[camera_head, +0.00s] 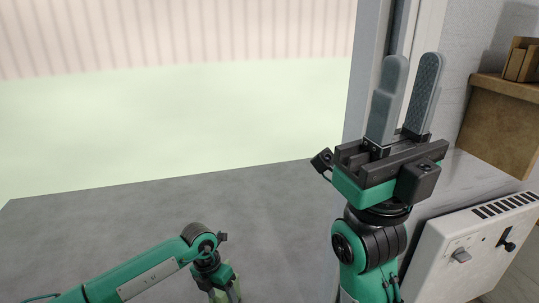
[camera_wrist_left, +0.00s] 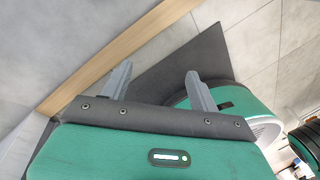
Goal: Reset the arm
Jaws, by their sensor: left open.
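My right gripper (camera_head: 414,66) stands upright at the right of the head view, its two grey fingers pointing up. A gap shows between the fingers and nothing is held there. My left arm (camera_head: 150,280) comes in low from the left, bent down at the wrist. Its gripper is largely cut off by the bottom edge of the head view. In the left wrist view my left gripper (camera_wrist_left: 160,78) has its two grey fingers well apart, with nothing between them.
A grey flat surface (camera_head: 130,230) spreads below the left arm, with no objects on its visible part. A white box with vents and a switch (camera_head: 470,250) is at the right. A brown wooden shelf (camera_head: 500,115) is on the right wall. A pale window frame (camera_head: 366,70) stands behind the right gripper.

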